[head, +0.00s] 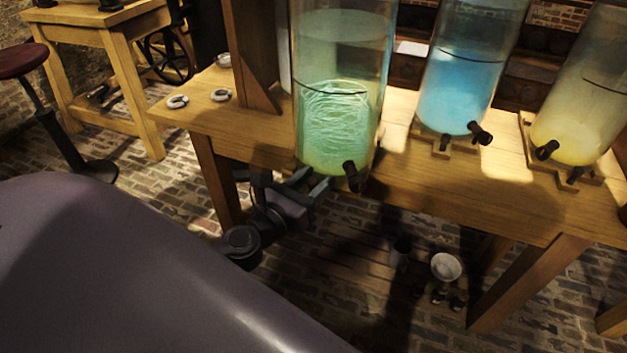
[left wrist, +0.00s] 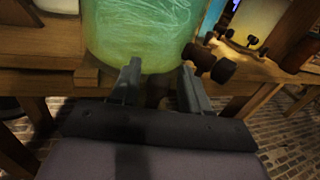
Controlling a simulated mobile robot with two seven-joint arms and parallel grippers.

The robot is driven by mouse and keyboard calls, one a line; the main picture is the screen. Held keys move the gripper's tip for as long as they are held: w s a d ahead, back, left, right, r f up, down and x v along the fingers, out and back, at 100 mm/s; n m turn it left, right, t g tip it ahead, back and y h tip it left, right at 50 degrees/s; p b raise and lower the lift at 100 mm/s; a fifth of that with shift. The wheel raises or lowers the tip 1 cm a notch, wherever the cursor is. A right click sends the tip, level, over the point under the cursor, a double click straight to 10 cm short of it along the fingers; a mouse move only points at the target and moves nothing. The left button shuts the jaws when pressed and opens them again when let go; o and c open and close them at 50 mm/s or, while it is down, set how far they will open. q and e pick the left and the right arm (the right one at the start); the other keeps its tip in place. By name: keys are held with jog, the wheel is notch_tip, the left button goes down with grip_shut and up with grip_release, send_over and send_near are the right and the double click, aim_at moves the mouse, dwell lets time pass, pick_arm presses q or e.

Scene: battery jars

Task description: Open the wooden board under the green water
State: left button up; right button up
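The tall glass jar of green water (head: 338,130) stands at the left of the wooden table, with a dark tap (head: 351,175) low on its front. It also fills the top of the left wrist view (left wrist: 140,35). A bit of wooden board (left wrist: 88,76) shows under the jar's left side in the left wrist view; the rest is hidden by the jar and gripper. My left gripper (head: 312,183) is just in front of the jar's base at the table edge. My right gripper is not in view.
Jars of blue water (head: 458,95) and yellow water (head: 580,115) stand to the right on notched wooden boards. A white bowl-like thing (head: 446,267) is below the table (head: 440,190). A wooden post (head: 252,60) stands left of the green jar. A stool (head: 22,60) is far left.

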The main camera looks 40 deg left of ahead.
pick_arm(q)
jog(key=s+b, duration=0.1)
jog(key=s, duration=0.4)
jog(key=shift+s+f, duration=0.1)
jog(key=shift+s, duration=0.2)
jog(key=shift+s+a, duration=0.1)
jog(key=shift+s, duration=0.65)
